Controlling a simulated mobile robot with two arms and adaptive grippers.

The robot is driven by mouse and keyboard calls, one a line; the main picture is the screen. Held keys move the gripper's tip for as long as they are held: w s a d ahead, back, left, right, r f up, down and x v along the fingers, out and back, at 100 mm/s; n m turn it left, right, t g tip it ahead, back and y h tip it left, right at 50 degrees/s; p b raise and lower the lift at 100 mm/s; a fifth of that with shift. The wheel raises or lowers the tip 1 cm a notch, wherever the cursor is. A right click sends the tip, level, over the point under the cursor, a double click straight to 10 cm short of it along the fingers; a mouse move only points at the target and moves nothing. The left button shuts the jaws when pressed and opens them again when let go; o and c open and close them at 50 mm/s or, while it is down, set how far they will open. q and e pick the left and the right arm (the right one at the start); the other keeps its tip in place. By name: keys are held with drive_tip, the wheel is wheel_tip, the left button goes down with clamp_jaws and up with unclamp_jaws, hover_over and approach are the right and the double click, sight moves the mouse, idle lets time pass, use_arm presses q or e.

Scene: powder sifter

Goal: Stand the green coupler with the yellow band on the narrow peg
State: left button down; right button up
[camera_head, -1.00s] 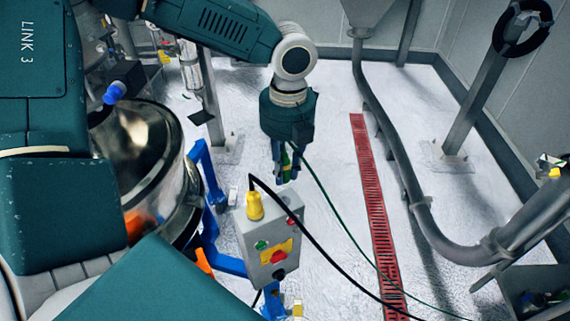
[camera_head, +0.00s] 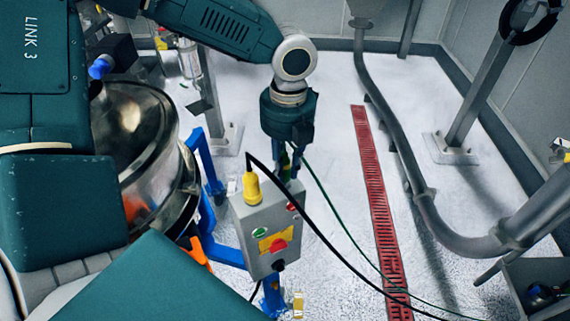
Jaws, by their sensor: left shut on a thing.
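My left gripper (camera_head: 285,168) hangs pointing down from the arm at upper middle, just behind the top edge of the grey control box (camera_head: 265,225) in the picture. It is shut on the green coupler (camera_head: 283,160), a sliver of which shows between the fingers. The coupler's yellow band is too small to make out clearly now. The fingertips are partly hidden by the box. I cannot pick out the narrow peg. My right gripper is not in view.
The control box has a yellow cable plug (camera_head: 251,186) and a black cable. A steel sifter drum (camera_head: 140,150) with a blue frame (camera_head: 225,254) stands left. A red floor grate (camera_head: 376,200) and a grey pipe (camera_head: 425,200) lie right. A thin green cable crosses the floor.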

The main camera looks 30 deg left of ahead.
use_arm(q)
drive_tip(key=shift+s+d, duration=0.1)
idle(0.3)
drive_tip(key=shift+p, duration=0.45)
idle(0.3)
drive_tip(key=shift+p, duration=0.4)
idle(0.4)
drive_tip(key=shift+p, duration=0.4)
drive_tip(key=shift+f+b, duration=0.35)
drive_tip(key=shift+f, duration=0.4)
